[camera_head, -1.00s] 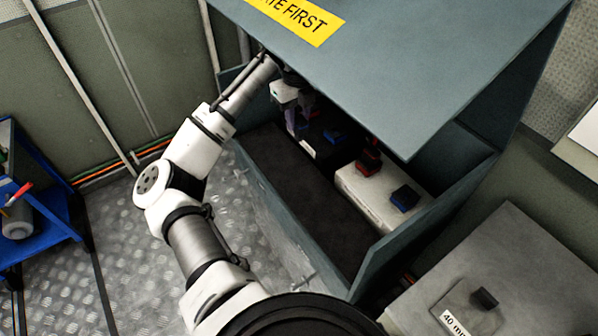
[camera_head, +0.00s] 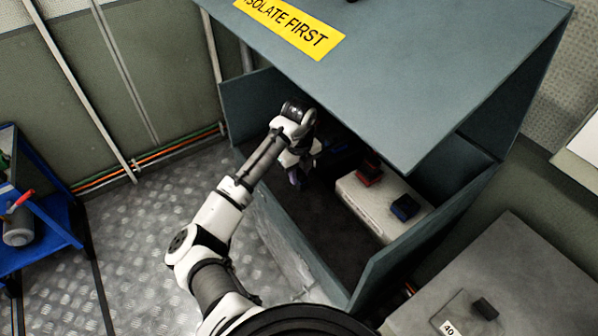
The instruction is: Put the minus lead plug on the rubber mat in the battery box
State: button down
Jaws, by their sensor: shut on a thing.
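My gripper (camera_head: 297,180) is inside the open battery box (camera_head: 290,250), pointing down above the left part of the dark rubber mat (camera_head: 330,235). It is shut on a small dark thing, taken as the minus lead plug, which is mostly hidden by the fingers and shadow. Whether it touches the mat cannot be told. A white battery (camera_head: 375,205) stands to the right of the mat, with a red plug (camera_head: 369,175) and a blue plug (camera_head: 404,207) on top. A dark battery behind my gripper is mostly in shadow.
The raised lid (camera_head: 410,80) with a yellow label (camera_head: 290,25) overhangs the box's back. The box's front wall borders the mat. A grey bench (camera_head: 480,270) is at right, a blue cart (camera_head: 40,240) at left. The front of the mat is clear.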

aim_at(299, 173)
jog(key=shift+f, duration=0.2)
jog(key=c, duration=1.2)
grip_release()
jog(key=shift+o, duration=0.2)
jog(key=shift+r, duration=0.15)
notch_tip(299, 173, up, 12)
jog(key=b, duration=0.1)
